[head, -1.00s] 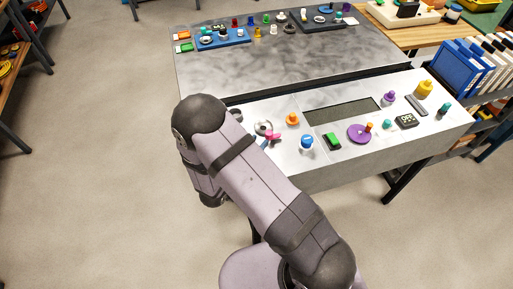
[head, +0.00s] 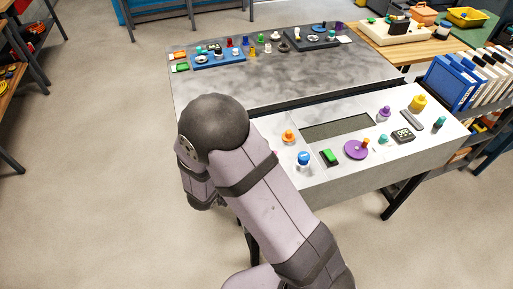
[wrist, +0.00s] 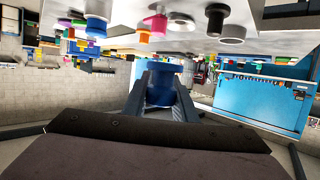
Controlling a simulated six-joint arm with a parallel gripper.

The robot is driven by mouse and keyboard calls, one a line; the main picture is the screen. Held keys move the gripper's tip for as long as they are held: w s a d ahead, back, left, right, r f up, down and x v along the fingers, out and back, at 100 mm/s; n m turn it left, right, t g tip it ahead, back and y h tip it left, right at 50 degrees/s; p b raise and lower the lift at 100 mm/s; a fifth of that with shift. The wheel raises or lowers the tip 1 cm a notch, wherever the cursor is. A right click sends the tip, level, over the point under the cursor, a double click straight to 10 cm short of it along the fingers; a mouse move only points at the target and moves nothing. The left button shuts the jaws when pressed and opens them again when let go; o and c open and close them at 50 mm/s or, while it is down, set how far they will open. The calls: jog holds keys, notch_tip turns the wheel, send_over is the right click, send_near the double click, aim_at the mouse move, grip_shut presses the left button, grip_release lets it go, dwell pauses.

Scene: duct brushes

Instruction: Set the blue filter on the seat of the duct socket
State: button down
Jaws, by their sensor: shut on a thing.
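My gripper (wrist: 163,92) is shut on the blue filter (wrist: 161,69), a blue round piece with a wider rim, in the middle of the wrist view. It is held in the air, apart from the pale surface at the top of that view. A dark cylinder (wrist: 216,17), a pale ring (wrist: 180,22) and a grey ring with a dark centre (wrist: 232,35) stand on that surface. I cannot tell which of these, if any, is the duct socket, and its seat is not clear. In the head view my arm hides the gripper and the filter.
The white panel (head: 290,183) carries a blue knob (head: 303,159), a green switch (head: 329,156), a purple disc (head: 356,149) and an orange knob (head: 288,136). A dark recess (head: 335,127) lies behind them. A blue tray (head: 218,61) and a dark tray (head: 312,43) stand on the far bench.

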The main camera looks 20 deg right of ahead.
jog(key=w+d+m+g+h+b, duration=0.4)
jog(key=w+d+m+g+b, duration=0.4)
jog(key=b, duration=0.7)
jog(key=shift+w+d+r+m+g, duration=0.25)
jog(key=shift+w+d+m+g, duration=0.15)
jog(key=shift+w+d+g, duration=0.5)
jog(key=shift+s+a, duration=0.15)
jog(key=shift+a, duration=0.1)
jog(key=shift+f+p, duration=0.45)
jog(key=shift+f, duration=4.55)
jog(key=shift+f, duration=0.15)
jog(key=c, duration=1.4)
grip_release()
jog(key=shift+c, duration=0.2)
